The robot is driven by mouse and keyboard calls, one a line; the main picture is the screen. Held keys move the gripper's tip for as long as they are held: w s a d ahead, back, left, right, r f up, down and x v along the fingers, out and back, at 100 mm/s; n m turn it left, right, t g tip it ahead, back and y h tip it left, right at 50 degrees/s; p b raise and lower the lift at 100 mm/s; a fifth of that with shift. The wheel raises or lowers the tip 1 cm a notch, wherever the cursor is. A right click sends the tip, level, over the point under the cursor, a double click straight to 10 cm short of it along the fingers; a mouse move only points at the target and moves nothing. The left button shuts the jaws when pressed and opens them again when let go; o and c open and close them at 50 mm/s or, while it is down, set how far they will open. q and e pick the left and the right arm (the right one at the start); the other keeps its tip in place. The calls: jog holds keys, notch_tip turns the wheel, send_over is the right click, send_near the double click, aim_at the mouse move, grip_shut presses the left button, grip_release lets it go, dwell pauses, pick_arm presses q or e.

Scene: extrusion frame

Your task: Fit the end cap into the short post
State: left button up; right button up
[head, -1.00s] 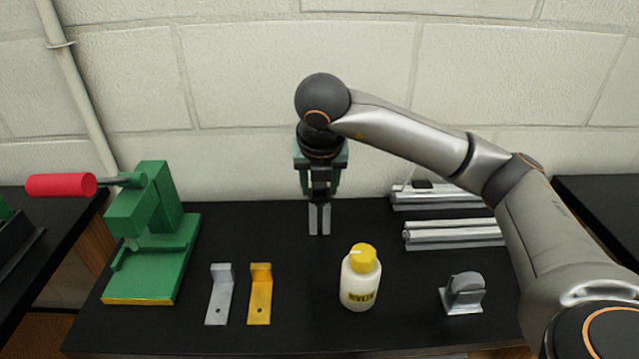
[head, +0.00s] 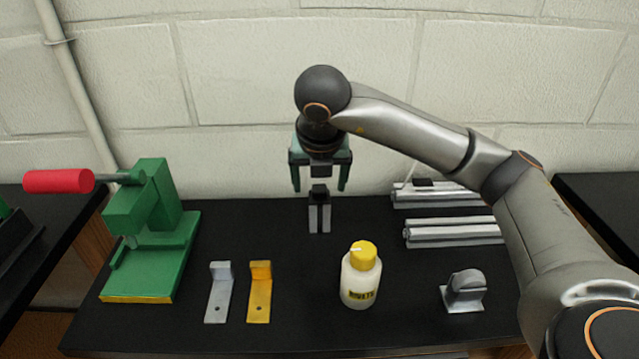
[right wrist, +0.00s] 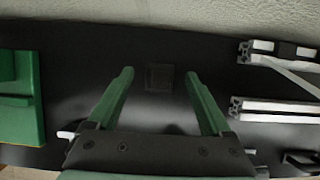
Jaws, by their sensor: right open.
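The short post (head: 319,219) is a silver extrusion piece standing upright near the back middle of the black table. The dark end cap (head: 319,193) sits on its top; I cannot tell how deep it is seated. My right gripper (head: 320,185) is open and points down, its green fingers on either side of the cap and apart from it. In the right wrist view the cap's dark square top (right wrist: 159,77) shows between the open fingers. My left gripper is not in view.
A green press (head: 150,235) with a red handle stands at left. A grey bracket (head: 219,295), a yellow bracket (head: 260,295), a yellow-capped bottle (head: 361,278) and a grey rounded part (head: 464,291) stand in front. Silver extrusions (head: 452,233) lie at right. The wall is close behind.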

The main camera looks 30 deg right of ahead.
jog(key=p+v, duration=0.3)
jog(key=v, duration=0.8)
jog(key=shift+r, duration=0.2)
